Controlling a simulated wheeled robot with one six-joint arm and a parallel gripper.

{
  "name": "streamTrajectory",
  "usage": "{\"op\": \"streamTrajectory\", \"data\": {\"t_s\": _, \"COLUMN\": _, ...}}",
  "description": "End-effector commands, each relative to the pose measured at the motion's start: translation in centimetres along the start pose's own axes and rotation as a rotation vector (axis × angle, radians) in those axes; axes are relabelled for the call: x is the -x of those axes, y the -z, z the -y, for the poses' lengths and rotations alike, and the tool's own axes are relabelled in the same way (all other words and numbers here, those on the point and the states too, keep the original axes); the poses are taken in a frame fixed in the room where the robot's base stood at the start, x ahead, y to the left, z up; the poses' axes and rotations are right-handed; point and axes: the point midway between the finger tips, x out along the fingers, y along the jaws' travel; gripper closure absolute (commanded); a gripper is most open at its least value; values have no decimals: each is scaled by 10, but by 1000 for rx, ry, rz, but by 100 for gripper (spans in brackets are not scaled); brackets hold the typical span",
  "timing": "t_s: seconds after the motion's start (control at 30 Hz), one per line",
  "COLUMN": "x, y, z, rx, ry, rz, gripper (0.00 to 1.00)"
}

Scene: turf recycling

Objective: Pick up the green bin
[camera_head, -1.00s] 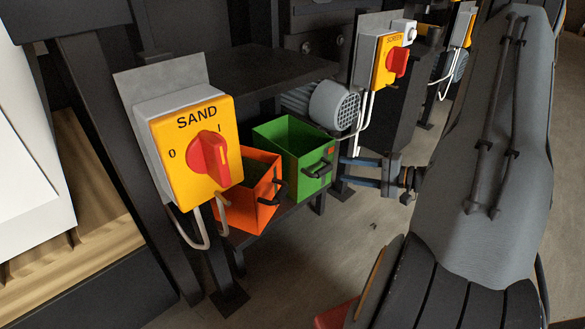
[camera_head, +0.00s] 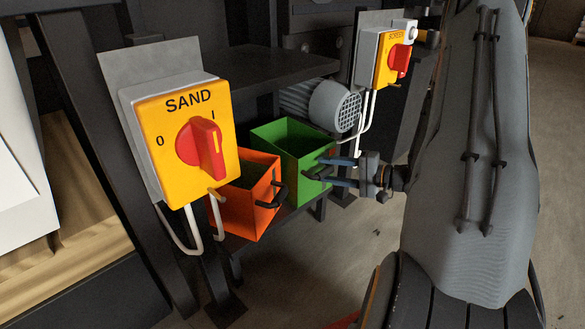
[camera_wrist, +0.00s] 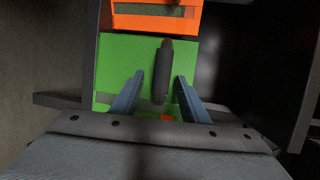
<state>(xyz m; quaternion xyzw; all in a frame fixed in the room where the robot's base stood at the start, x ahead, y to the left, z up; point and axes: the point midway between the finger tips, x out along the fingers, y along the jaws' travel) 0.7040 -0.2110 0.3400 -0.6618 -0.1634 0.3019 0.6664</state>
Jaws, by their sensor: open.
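The green bin (camera_head: 298,166) stands on a dark low shelf beside the orange bin, with its open top up. In the wrist view its green front face (camera_wrist: 120,66) shows with a black handle (camera_wrist: 163,72) sticking out. My gripper (camera_head: 325,171) is at the front of the green bin, with its two blue fingers reaching toward the handle. In the wrist view the gripper (camera_wrist: 157,90) is open, with one finger on each side of the handle's near end and gaps on both sides. In the head view the fingers partly cover the handle.
The orange bin (camera_head: 247,207) stands close to the left of the green bin, its handle toward me. The yellow SAND switch box (camera_head: 188,145) is in front at the left. A dark plate (camera_head: 250,72) lies above and behind the bins. A grey motor (camera_head: 334,106) is behind.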

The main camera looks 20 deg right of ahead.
Motion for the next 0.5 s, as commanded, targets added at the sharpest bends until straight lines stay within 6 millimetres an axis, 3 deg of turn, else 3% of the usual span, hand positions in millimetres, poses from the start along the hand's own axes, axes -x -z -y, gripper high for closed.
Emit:
{"op": "streamTrajectory", "data": {"t_s": 0.03, "x": 0, "y": 0, "z": 0, "rx": 0, "ry": 0, "rz": 0, "gripper": 59}}
{"op": "streamTrajectory", "data": {"t_s": 0.27, "x": 0, "y": 0, "z": 0, "rx": 0, "ry": 0, "rz": 0, "gripper": 98}}
{"op": "streamTrajectory", "data": {"t_s": 0.5, "x": 0, "y": 0, "z": 0, "rx": 1, "ry": 1, "rz": 0, "gripper": 100}}
